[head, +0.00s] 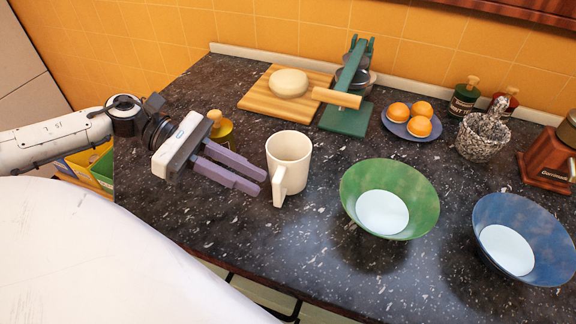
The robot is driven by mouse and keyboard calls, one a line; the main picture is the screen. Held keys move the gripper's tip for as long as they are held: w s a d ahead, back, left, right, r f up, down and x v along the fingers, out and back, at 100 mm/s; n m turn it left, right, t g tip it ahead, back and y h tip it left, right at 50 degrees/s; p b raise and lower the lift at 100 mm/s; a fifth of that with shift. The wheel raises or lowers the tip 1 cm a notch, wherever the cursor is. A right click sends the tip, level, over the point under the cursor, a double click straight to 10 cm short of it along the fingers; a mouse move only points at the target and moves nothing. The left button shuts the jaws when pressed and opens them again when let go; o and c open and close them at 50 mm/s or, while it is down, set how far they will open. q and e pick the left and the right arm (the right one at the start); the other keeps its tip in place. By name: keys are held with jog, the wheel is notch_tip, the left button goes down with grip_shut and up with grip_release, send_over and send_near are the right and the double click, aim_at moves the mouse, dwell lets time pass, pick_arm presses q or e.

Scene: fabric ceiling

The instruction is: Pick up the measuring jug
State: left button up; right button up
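A cream measuring jug (291,149) stands upright on the dark speckled counter in the middle of the head view. Its handle points toward the near side, slightly left. My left gripper (261,183), with a white body and purple fingers, is just left of the jug. Its two fingers are apart, with nothing seen between them, and they point at the handle side of the jug. A small gap seems to show between fingertips and jug. My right gripper is not in view.
A yellow bottle (219,127) stands behind my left gripper. A green bowl (418,187) and a blue bowl (541,240) are right of the jug. Behind are a wooden board (262,100), a green press (345,118) and a plate of oranges (398,129). The counter's front edge is near.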

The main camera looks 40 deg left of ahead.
aim_at(282, 195)
pick_arm(q)
jog(key=x, duration=0.4)
jog(key=shift+w+d+f+b, duration=0.1)
jog(key=shift+w+d+b, duration=0.1)
jog(key=shift+d+b, duration=0.2)
jog(key=b+x, duration=0.2)
jog(key=b, duration=0.1)
jog(key=b+x, duration=0.2)
jog(key=b, duration=0.1)
jog(key=shift+w+d+f, duration=0.1)
jog(key=shift+d+f, duration=0.05)
jog(key=shift+f, duration=0.2)
jog(key=shift+d+b, duration=0.2)
jog(key=shift+b, duration=0.35)
jog(key=shift+d, duration=0.1)
jog(key=shift+w+d+r, duration=0.1)
jog(key=shift+r, duration=0.1)
jog(key=shift+c, duration=0.4)
grip_shut()
